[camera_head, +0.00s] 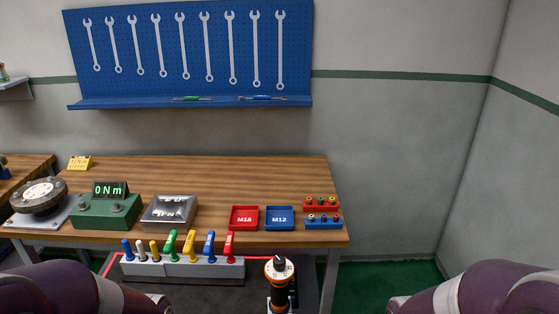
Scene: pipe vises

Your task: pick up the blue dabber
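My purple arm links show at the bottom left and bottom right corners. Neither gripper is in view.
An orange-and-black tool (281,281) stands right of the rack. Behind are a green 0 Nm display box (106,210), a metal box (169,212), a red M16 tray (244,228) and a blue M12 tray (279,228). The bench's back middle is clear.

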